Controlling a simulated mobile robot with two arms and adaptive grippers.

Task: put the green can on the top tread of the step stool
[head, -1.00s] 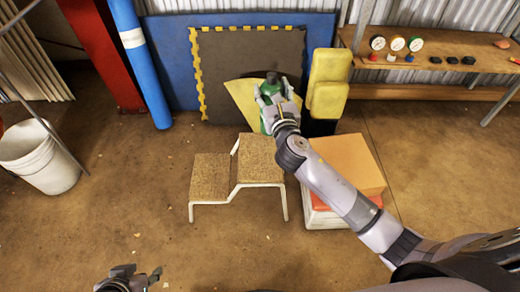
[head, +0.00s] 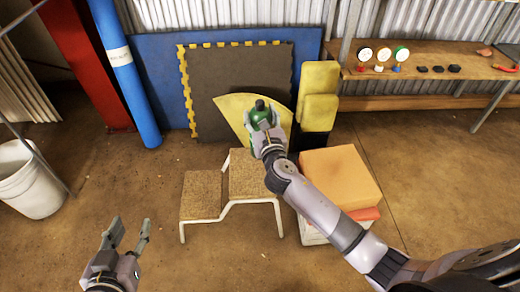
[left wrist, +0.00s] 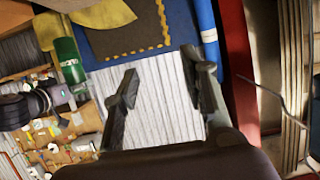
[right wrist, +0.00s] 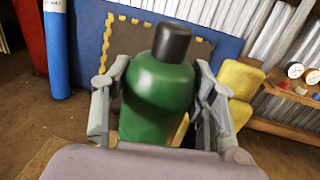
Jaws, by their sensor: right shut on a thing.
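The green can (head: 259,117) has a dark cap and is held upright by my right gripper (head: 264,130). In the right wrist view the can (right wrist: 158,98) stands between both fingers, which touch its sides. In the head view the can and gripper overlap the far side of the step stool's top tread (head: 248,180); the height above it is hard to judge. The stool has a lower tread (head: 201,194) to the left and white legs. My left gripper (head: 127,235) is open and empty, left of the stool and nearer the camera. The can also shows in the left wrist view (left wrist: 70,62).
An orange block (head: 340,176) sits on a stack right of the stool. Behind stand a dark mat (head: 225,75), a blue panel (head: 158,75) and yellow pads (head: 318,90). A white bucket (head: 28,182) is at left. A wooden bench (head: 440,72) holds gauges. Floor in front is clear.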

